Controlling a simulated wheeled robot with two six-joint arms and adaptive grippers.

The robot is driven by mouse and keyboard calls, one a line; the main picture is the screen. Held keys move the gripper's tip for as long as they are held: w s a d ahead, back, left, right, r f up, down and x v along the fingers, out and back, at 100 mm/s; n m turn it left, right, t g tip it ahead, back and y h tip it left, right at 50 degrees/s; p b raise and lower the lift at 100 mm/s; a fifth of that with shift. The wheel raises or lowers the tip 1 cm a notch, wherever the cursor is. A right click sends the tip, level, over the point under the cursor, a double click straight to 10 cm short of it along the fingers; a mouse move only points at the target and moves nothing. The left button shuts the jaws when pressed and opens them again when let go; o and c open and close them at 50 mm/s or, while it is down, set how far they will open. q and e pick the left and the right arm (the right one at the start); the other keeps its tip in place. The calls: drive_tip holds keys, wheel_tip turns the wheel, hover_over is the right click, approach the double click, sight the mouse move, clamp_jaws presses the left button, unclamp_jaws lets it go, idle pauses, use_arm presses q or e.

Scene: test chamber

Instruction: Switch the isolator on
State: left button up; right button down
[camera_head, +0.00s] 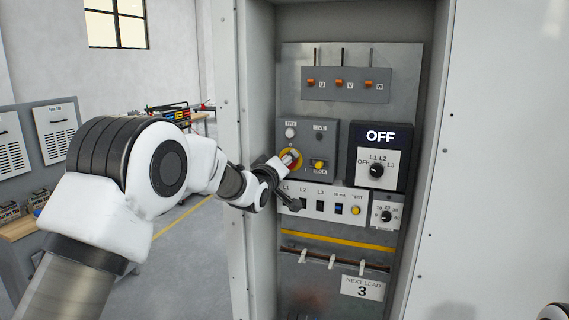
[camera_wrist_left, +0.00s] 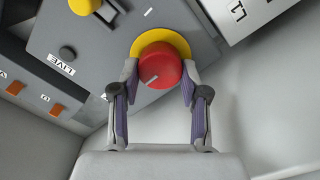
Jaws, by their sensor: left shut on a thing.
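The isolator's red rotary knob (camera_wrist_left: 160,66) sits on a yellow ring (camera_wrist_left: 178,44) in the wrist view, with a short pale mark on its face. In the head view the yellow ring (camera_head: 288,165) shows on the left of a grey panel (camera_head: 328,138), and my gripper partly covers the knob. My left gripper (camera_wrist_left: 159,74) is shut on the red knob, one finger on each side. Its body (camera_head: 268,174) reaches the panel from the left in the head view. My right gripper is out of view.
A black meter (camera_head: 380,136) reads OFF above a selector dial (camera_head: 376,170). Below are a white strip (camera_head: 322,206) with a yellow TEST button and a small dial (camera_head: 386,216). Orange-tipped terminals (camera_head: 345,84) are above. Cabinet walls (camera_head: 256,120) flank the opening.

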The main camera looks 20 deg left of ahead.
use_arm(q)
drive_tip(key=m+b, duration=0.5)
drive_tip(key=m, duration=0.1)
drive_tip(key=m+b, duration=1.1)
drive_tip(key=shift+d+f+m+y, duration=0.3)
drive_tip(key=shift+r, duration=0.1)
idle(0.5)
